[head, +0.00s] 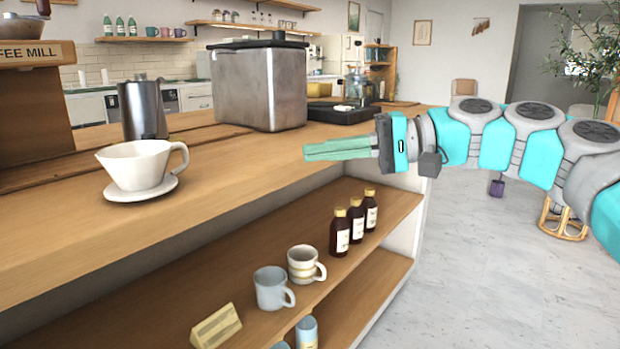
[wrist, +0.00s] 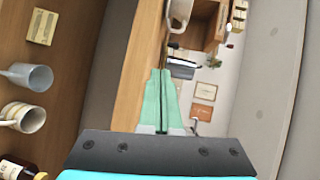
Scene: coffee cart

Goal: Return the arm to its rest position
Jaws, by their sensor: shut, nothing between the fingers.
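My arm reaches in from the right in the head view. My gripper (head: 308,151) points left, just off the front edge of the wooden counter (head: 240,180). Its green fingers are together and hold nothing. In the wrist view the fingers (wrist: 161,75) also lie side by side, with the counter edge close beside them.
A white dripper cup (head: 138,165) on its saucer stands on the counter, with a steel pitcher (head: 142,110) and a metal box (head: 262,88) behind. The shelf below holds mugs (head: 272,288), brown bottles (head: 340,232) and a small block (head: 215,328). Open floor (head: 480,270) lies right.

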